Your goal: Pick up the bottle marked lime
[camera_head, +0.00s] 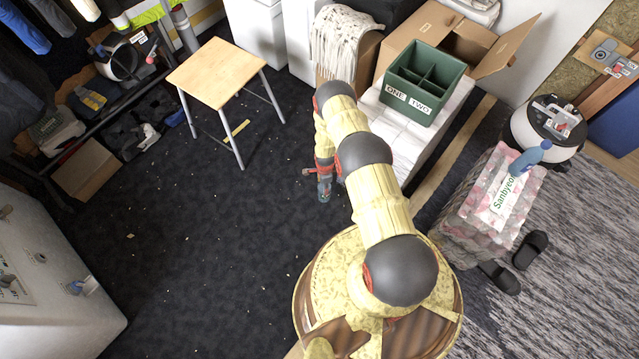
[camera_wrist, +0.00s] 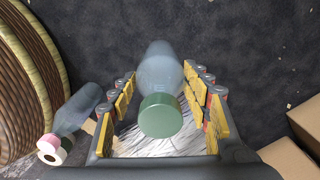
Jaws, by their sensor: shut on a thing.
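A translucent blue-grey bottle with a green cap (camera_wrist: 160,88) is between the two rows of finger pads of my gripper (camera_wrist: 165,95) in the wrist view. My gripper is shut on it, with the cap toward the camera. No lime mark can be read on it. In the head view, my gripper (camera_head: 322,172) hangs over the dark carpet, left of the white block, with a small bluish part of the bottle (camera_head: 324,190) showing below.
A green divided crate (camera_head: 425,80) stands on a white block (camera_head: 400,125). A wooden stool (camera_head: 215,72) is at the upper left. A wrapped pack (camera_head: 480,210) with a blue bottle (camera_head: 528,160) on top is at the right. The dark carpet is mostly clear.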

